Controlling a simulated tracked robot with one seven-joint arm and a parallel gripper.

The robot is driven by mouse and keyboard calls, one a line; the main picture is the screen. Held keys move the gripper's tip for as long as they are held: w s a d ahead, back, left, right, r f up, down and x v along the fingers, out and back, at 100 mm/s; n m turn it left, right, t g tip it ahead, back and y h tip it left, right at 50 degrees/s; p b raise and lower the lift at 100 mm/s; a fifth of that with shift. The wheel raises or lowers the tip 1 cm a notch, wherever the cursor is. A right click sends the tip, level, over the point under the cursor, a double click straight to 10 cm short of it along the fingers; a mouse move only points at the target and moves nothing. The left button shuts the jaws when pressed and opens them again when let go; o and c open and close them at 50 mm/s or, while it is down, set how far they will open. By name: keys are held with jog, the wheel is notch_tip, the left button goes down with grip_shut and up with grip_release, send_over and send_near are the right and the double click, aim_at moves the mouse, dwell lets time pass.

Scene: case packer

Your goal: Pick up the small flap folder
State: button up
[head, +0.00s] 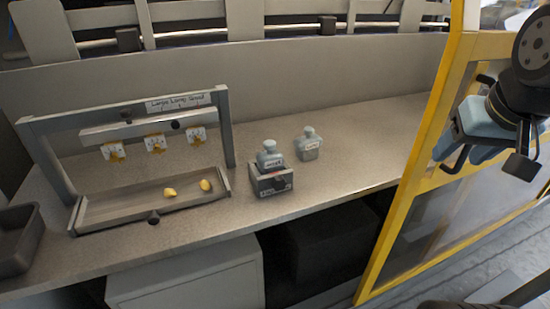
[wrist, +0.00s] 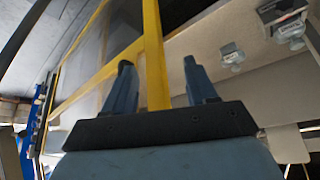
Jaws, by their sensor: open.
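A grey rack (head: 132,128) stands on the counter at the left in the head view. Its sign (head: 175,103) seems to read Large, Long, Small. Three white-and-yellow pieces hang in a row from its bar. The rightmost (head: 197,136), roughly under the word Small, looks like the small flap folder; the left (head: 113,151) and middle (head: 155,143) ones look alike. My gripper (head: 488,160) is at the far right, well away from the rack, in front of the yellow frame. In the wrist view its blue fingers (wrist: 160,82) are apart with nothing held between them.
Two yellow pieces (head: 205,185) (head: 169,193) lie in the rack's tray. A grey bottle (head: 270,157) sits in a small holder (head: 271,181); another bottle (head: 308,145) stands behind it. A dark bin (head: 17,242) is at far left. The yellow frame (head: 420,148) borders the counter's right.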

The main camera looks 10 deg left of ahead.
jog(key=o, duration=0.7)
jog(key=w+a+n, duration=0.1)
jog(key=w+a, duration=0.2)
jog(key=w+a+n+y, duration=0.1)
jog(key=w+a, duration=0.3)
jog(key=shift+w+r+g, duration=0.1)
jog(key=shift+g, duration=0.2)
jog(key=shift+o, duration=0.4)
jog(key=w+a+n, duration=0.1)
jog(key=w+a, duration=0.3)
jog(key=a, duration=0.2)
jog(key=shift+a+f+y, duration=0.4)
jog(key=n+g, duration=0.1)
jog(key=n, duration=0.2)
send_near(274, 148)
jog(key=shift+y, duration=0.4)
jog(key=x, duration=0.8)
jog(key=shift+w+d+f, duration=0.1)
jog(key=shift+d+f, duration=0.1)
jog(key=shift+f, duration=0.1)
jog(key=shift+a+x, duration=0.2)
jog(key=shift+x, duration=2.4)
